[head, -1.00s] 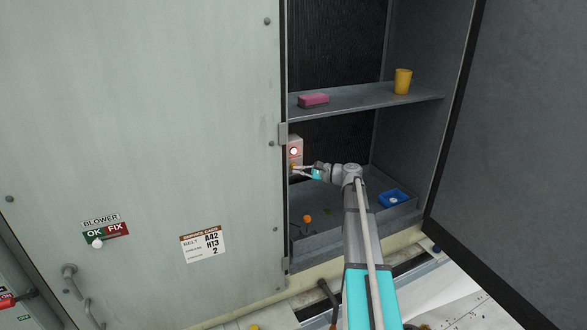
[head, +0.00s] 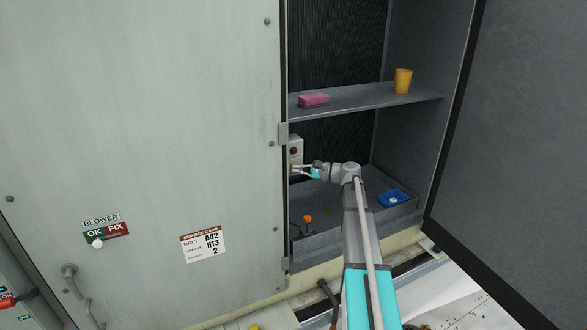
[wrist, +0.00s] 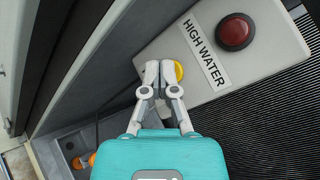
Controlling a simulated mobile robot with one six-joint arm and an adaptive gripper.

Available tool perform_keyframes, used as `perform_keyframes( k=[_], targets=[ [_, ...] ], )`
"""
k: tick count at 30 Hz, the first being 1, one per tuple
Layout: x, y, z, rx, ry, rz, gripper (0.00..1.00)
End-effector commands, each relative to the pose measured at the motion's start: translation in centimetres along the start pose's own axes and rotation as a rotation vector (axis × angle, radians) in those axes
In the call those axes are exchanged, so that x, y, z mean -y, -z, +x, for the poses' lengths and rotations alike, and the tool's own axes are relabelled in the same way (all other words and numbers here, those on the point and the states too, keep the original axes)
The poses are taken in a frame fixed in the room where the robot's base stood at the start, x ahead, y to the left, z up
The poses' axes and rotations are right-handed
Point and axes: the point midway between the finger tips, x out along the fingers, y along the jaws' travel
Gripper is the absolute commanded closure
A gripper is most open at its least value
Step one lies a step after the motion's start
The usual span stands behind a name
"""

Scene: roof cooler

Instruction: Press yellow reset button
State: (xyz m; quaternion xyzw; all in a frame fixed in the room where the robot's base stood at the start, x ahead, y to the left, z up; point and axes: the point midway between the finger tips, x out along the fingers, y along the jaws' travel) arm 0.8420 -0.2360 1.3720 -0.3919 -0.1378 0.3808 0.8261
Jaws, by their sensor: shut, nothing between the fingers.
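The yellow reset button (wrist: 179,71) is on a light grey control box (wrist: 205,68) labelled HIGH WATER. In the wrist view my gripper (wrist: 159,66) is shut and empty, its fingertips at the button and covering its left part. Contact looks likely, but I cannot tell how far the button is pushed in. A round dark red lamp (wrist: 235,31) on the same box is unlit. In the head view the box (head: 296,146) is inside the open cabinet, and my gripper (head: 298,169) reaches its lower part.
A shelf (head: 360,101) above my arm holds a pink block (head: 314,100) and a yellow cup (head: 403,81). A blue tray (head: 393,198) and an orange knob (head: 307,218) are below. The closed cabinet door (head: 150,130) stands close on the left.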

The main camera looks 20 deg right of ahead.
Motion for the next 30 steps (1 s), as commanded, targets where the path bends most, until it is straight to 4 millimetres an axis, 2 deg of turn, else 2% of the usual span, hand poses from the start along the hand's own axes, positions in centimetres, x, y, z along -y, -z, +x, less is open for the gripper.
perform_keyframes(
  k=[11, 30],
  targets=[
    [0.0, 0.0, 0.0, -0.001, 0.000, 0.000, 1.00],
    [-0.9, -0.9, -1.2, 0.000, 0.000, 0.000, 1.00]
  ],
)
